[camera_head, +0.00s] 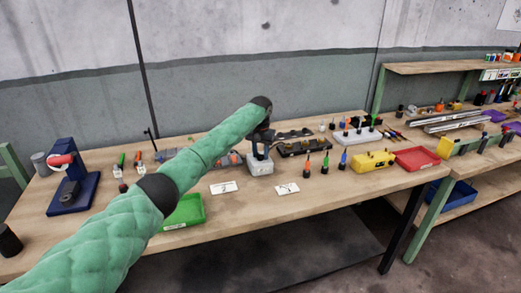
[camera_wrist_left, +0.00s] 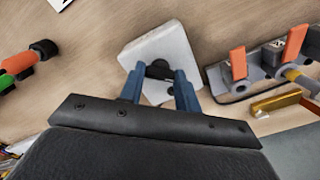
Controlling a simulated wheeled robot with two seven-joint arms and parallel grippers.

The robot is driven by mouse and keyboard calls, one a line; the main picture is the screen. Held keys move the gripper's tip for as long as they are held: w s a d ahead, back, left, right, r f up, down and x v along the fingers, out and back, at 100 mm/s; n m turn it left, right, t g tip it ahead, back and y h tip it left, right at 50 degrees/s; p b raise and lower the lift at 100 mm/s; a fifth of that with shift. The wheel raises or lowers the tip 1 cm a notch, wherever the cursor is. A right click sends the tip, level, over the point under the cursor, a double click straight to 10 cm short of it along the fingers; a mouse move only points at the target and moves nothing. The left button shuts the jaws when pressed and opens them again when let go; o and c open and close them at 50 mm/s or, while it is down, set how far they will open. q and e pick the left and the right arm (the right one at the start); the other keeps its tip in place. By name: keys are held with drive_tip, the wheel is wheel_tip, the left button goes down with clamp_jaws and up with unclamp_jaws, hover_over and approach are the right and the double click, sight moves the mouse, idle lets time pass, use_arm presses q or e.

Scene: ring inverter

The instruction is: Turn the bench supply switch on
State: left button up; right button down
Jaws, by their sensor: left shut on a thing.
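A small pale grey box (camera_head: 260,167), which looks like the bench supply, stands on the workbench near the middle. It also shows in the left wrist view (camera_wrist_left: 157,47), with a black switch part (camera_wrist_left: 158,69) on it. My left gripper (camera_wrist_left: 160,74) is right at the box, with its two blue fingers on either side of the black part and shut on it. In the head view my left gripper (camera_head: 259,150) comes down onto the box from above. The fingers and wrist partly hide the box, and I cannot tell the switch's position. My right gripper is not in view.
A dark fixture (camera_head: 303,146) stands just right of the box. White cards (camera_head: 224,187) lie in front. A green tray (camera_head: 184,212), upright screwdrivers (camera_head: 325,165), a yellow box (camera_head: 372,161) and a red tray (camera_head: 416,158) share the bench. The front edge is mostly clear.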

use_arm(q)
drive_tip(key=m+p, duration=0.1)
drive_tip(key=m, duration=0.4)
drive_tip(key=shift+r+m+p, duration=0.15)
drive_tip(key=shift+m+p, duration=0.15)
drive_tip(key=shift+m, duration=1.1)
drive_tip(key=shift+m+p, duration=0.35)
drive_tip(key=shift+m, duration=0.75)
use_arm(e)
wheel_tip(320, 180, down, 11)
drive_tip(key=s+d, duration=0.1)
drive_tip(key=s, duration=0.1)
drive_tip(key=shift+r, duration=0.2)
use_arm(q)
drive_tip(key=shift+w, duration=0.1)
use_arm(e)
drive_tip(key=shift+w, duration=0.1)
use_arm(q)
drive_tip(key=o, duration=1)
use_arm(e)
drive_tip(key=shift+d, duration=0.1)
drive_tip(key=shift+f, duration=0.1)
